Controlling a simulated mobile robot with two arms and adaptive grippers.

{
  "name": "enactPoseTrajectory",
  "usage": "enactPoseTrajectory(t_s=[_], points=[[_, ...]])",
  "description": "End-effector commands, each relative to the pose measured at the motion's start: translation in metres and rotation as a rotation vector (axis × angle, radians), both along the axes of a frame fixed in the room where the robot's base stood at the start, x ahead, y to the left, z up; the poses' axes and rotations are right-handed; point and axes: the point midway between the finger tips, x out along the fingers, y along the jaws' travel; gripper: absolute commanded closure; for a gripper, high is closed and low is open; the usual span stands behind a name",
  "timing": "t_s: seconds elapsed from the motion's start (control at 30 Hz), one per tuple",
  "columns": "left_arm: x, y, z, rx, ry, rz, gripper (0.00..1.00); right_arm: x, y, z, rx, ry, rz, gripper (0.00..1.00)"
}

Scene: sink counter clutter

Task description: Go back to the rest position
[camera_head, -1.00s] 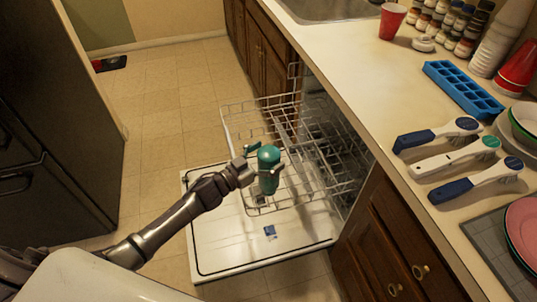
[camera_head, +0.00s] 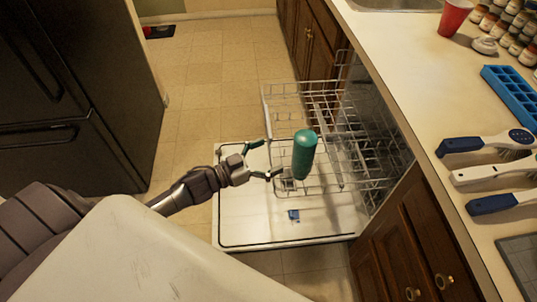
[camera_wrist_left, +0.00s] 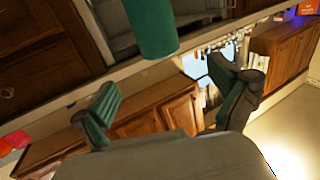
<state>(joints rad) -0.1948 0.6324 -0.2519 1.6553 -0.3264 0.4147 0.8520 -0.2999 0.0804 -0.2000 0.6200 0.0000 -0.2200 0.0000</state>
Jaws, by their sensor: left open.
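My left gripper (camera_head: 263,160) is open and empty, to the left of a teal bottle-like cylinder (camera_head: 304,155) at the dishwasher rack. The cylinder is upright, slightly tilted, and a small gap separates it from the fingers. In the left wrist view the cylinder (camera_wrist_left: 151,28) shows beyond the two spread teal fingertips (camera_wrist_left: 172,95), its far end cut off by the frame's top. My right gripper is not in view.
The pulled-out wire rack (camera_head: 283,100) stands above the open white dishwasher door (camera_head: 250,225). A dark fridge (camera_head: 75,100) is at left. The counter (camera_head: 400,65) at right holds brushes (camera_head: 490,175), a blue tray (camera_head: 515,95) and a red cup (camera_head: 455,17). Floor between is clear.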

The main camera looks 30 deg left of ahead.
Motion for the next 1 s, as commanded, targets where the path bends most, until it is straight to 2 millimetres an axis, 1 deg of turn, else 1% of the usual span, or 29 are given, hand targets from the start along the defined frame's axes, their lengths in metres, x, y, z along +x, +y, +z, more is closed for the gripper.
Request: enactPoseTrajectory(t_s=[0.1, 0.67, 0.73, 0.77, 0.87, 0.97, 1.0], points=[[-0.003, 0.002, 0.000, 0.000, -0.001, -0.001, 0.02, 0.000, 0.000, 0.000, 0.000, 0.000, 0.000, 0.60], [-0.003, 0.001, 0.000, 0.000, 0.000, 0.000, 0.02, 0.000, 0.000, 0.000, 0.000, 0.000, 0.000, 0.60], [-0.002, 0.003, -0.005, 0.004, 0.007, 0.010, 0.02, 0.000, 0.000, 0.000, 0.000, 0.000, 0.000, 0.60], [-0.002, 0.006, -0.010, 0.007, 0.017, 0.021, 0.02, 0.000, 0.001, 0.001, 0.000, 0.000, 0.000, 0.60], [-0.002, 0.019, -0.042, 0.034, 0.075, 0.092, 0.02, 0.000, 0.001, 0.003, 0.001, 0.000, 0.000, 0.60], [-0.011, 0.040, -0.101, 0.090, 0.186, 0.204, 0.02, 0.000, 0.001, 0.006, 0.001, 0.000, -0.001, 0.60], [-0.020, 0.049, -0.129, 0.118, 0.243, 0.250, 0.02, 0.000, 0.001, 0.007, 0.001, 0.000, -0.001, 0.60]])
